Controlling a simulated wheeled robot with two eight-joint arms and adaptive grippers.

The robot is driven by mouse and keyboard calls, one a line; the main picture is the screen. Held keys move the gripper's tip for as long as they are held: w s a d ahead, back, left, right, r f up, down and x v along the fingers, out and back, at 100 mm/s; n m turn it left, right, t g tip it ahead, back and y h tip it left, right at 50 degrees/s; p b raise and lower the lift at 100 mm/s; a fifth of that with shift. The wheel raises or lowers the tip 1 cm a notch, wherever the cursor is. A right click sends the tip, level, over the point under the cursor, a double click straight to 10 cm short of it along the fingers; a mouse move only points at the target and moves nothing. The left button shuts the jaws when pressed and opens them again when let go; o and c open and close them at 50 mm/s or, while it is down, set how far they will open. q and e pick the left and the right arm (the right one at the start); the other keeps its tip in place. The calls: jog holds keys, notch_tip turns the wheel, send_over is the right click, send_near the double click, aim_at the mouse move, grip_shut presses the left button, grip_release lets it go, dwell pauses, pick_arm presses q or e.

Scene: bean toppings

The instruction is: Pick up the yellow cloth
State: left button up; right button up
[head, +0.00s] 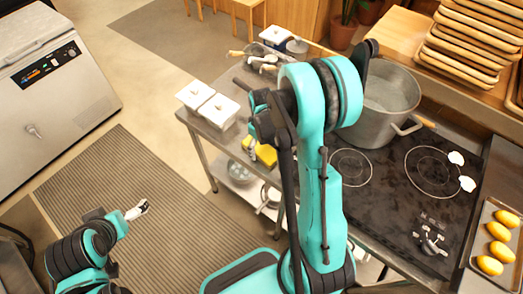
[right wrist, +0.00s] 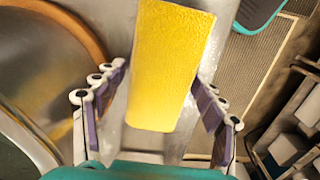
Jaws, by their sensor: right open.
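The yellow cloth (head: 266,154) lies on the metal counter near its front edge, partly covered by my right arm in the head view. My right gripper (head: 254,134) is just over it, its fingers mostly hidden there. In the right wrist view the cloth (right wrist: 172,65) looks like a thick yellow block between the two spread fingers of the right gripper (right wrist: 160,85), with no clear contact on either side. My left gripper (head: 137,210) is away to the left over the striped mat, far from the cloth; its finger opening is too small to judge.
A large metal pot (head: 382,105) stands on the black stove (head: 390,185), right of my right arm. White lidded containers (head: 208,102) sit on the counter's left end. Yellow items lie on a tray (head: 476,262) at right. Stacked wooden trays (head: 470,40) are at the back.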

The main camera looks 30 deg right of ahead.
aim_at(261, 148)
jog(key=c, duration=1)
jog(key=shift+c, duration=0.2)
jog(key=shift+r, duration=0.1)
notch_tip(261, 148, up, 18)
jog(key=p, duration=0.5)
jog(key=o, duration=0.7)
jog(key=c, duration=0.7)
